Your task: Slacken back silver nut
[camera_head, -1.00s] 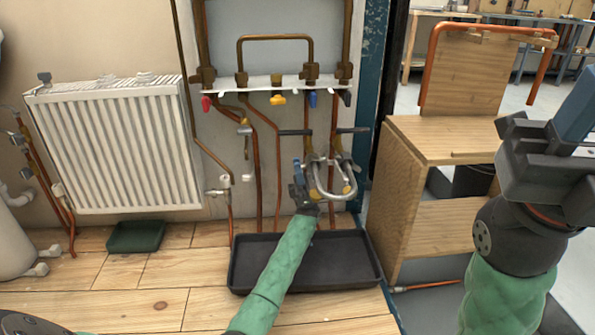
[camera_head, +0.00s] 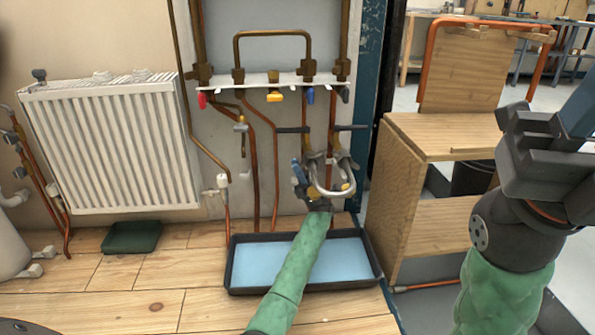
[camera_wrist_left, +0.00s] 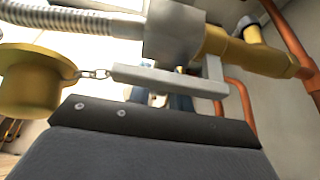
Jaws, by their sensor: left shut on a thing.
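The silver nut (camera_wrist_left: 178,30) shows close up in the left wrist view, between a braided silver hose (camera_wrist_left: 70,18) and a brass fitting (camera_wrist_left: 250,55). In the head view the looped silver hose (camera_head: 335,192) hangs below two valves with dark levers. My left gripper (camera_head: 312,192) is at the hose's left end, shut. In the left wrist view its grey finger parts lie right against the nut; the exact contact is partly hidden. My right gripper (camera_head: 545,150) is off to the right, away from the pipes; its fingertips are unclear.
A black tray (camera_head: 232,270) with a light blue surface inside lies beneath the pipes. A brass cap on a chain (camera_wrist_left: 35,80) hangs beside the nut. A radiator (camera_head: 110,145) is at left, a wooden stand (camera_head: 440,135) at right. Vertical copper pipes surround the valves.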

